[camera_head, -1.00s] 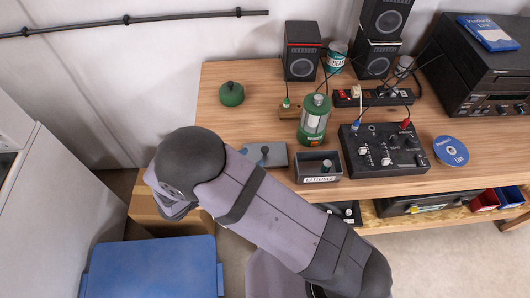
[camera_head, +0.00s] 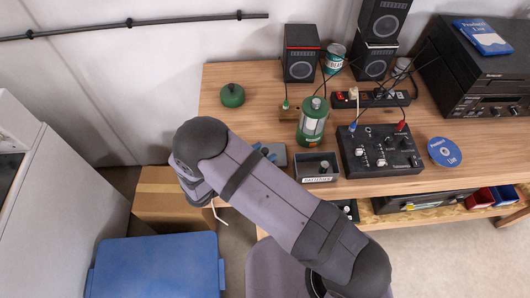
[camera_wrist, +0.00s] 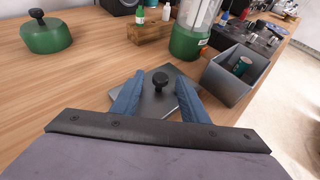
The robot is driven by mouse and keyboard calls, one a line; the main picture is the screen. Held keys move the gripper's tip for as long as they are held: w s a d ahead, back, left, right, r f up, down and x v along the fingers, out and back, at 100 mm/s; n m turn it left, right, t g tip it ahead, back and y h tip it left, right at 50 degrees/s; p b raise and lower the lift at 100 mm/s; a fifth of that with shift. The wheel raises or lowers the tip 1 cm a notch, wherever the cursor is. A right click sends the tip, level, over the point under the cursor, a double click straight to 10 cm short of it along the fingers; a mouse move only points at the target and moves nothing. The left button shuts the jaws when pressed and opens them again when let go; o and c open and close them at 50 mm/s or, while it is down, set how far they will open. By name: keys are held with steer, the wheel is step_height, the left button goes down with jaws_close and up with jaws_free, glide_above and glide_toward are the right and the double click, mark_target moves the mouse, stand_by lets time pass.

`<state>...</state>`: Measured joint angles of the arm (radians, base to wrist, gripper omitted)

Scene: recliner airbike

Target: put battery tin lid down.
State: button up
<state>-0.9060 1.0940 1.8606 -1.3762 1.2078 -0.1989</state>
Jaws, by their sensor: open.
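The battery tin (camera_head: 317,170) is a dark grey, open box with a label, standing near the table's front edge; it also shows in the wrist view (camera_wrist: 228,85) with a green and a white-topped item inside. The grey lid (camera_wrist: 178,88) with a black knob (camera_wrist: 159,82) appears to lie flat on the table, left of the tin. My gripper (camera_wrist: 159,78) is open. Its blue fingers are on either side of the knob, with gaps visible. In the head view my arm hides part of the lid (camera_head: 278,160) and most of the gripper.
A green round pot (camera_head: 232,96) stands at left. A green lantern-like canister (camera_head: 312,120) stands behind the tin, with a wooden block (camera_wrist: 150,32) nearby. A black mixer (camera_head: 378,150) is to the right. Bare tabletop (camera_wrist: 60,90) lies left of the lid.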

jaws_close()
steer(key=shift+r, duration=0.15)
step_height(320, 180, up, 10)
steer(key=b, duration=0.3)
stand_by(0.6)
